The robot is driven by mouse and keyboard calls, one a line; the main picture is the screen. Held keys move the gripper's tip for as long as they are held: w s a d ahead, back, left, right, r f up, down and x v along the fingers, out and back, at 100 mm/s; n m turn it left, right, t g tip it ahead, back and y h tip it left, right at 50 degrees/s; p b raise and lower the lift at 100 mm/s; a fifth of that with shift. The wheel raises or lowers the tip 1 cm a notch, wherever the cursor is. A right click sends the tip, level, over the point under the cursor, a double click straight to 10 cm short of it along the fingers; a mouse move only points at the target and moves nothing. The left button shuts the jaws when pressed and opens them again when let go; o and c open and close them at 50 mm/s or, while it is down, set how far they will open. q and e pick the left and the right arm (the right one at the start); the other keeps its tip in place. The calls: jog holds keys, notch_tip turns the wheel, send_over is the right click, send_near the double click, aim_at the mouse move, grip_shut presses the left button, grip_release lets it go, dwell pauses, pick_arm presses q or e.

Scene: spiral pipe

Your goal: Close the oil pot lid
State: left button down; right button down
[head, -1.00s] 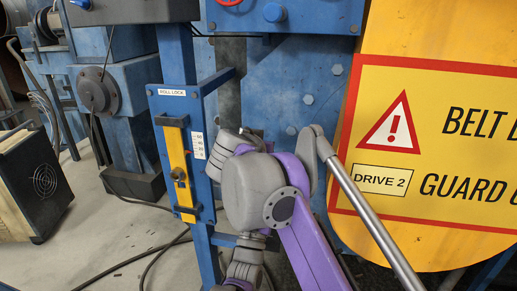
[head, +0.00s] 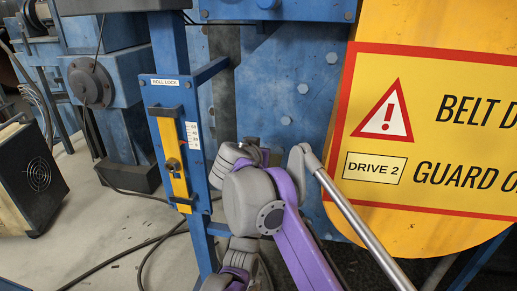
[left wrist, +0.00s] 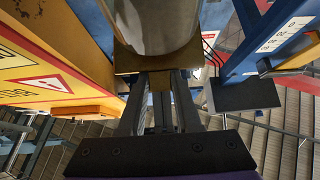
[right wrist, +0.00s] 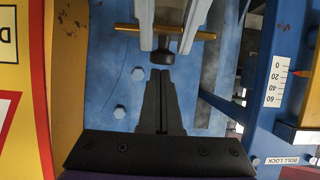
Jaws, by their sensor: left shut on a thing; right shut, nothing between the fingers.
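My left gripper (left wrist: 161,80) is shut on a small brass-coloured part (left wrist: 160,96) in the left wrist view. Beyond it is a pale metal cylinder (left wrist: 155,25) with a brass-coloured edge, cut off by the frame. My right gripper (right wrist: 160,76) is shut and empty in the right wrist view. Its tips point at a dark knob (right wrist: 162,57) just beyond them, below a brass-coloured bar (right wrist: 190,35) with two grey prongs; I cannot tell if they touch. No lid can be told apart for sure. In the head view my arm links hide the fingers.
A blue roll lock panel (head: 158,89) with a yellow slide (head: 171,160) stands left of my arm. A yellow belt guard (head: 440,235) with a warning sign fills the right. A blue bolted plate (head: 285,105) lies behind. A dark box (head: 38,180) and cables are at left.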

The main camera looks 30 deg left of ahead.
pick_arm(q)
jog(key=shift+w, duration=0.1)
pick_arm(e)
jog(key=shift+s+d+f, duration=0.1)
jog(key=shift+s+f, duration=0.1)
jog(key=shift+f, duration=0.55)
pick_arm(q)
jog(key=c, duration=1)
grip_release()
jog(key=o, duration=0.4)
jog(key=shift+w, duration=0.1)
pick_arm(e)
jog(key=shift+w, duration=0.15)
pick_arm(q)
jog(key=shift+s+f, duration=0.15)
jog(key=shift+s, duration=0.05)
